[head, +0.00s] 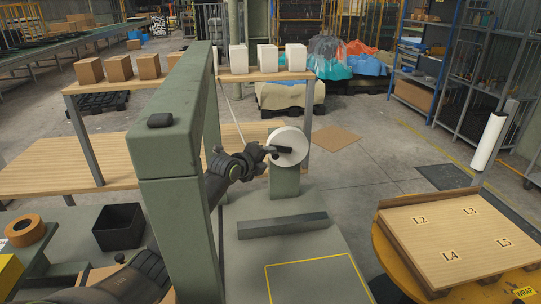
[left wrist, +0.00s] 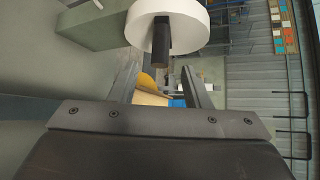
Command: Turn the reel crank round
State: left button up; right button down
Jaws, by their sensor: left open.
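The reel (head: 289,138) is a white disc on a green post at the middle of the head view. Its dark crank handle (head: 283,150) sticks out from the face. In the left wrist view the white reel (left wrist: 192,18) is at the top, and the handle (left wrist: 161,38) points down toward my left gripper (left wrist: 163,92). The gripper is open, its two fingers spread, with the handle's end near the gap between them. No contact shows. In the head view my left gripper (head: 266,153) is just left of the reel, overlapping the handle's outline. My right gripper is not in view.
A green frame (head: 160,110) stands left of my left gripper. A wooden shelf (head: 225,76) with white and brown boxes is behind. A dark bar (head: 282,224) lies on the green deck below the reel. A lettered board (head: 445,240) is at right.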

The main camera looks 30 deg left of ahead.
pick_arm(q)
jog(key=shift+x, duration=1.7)
grip_shut()
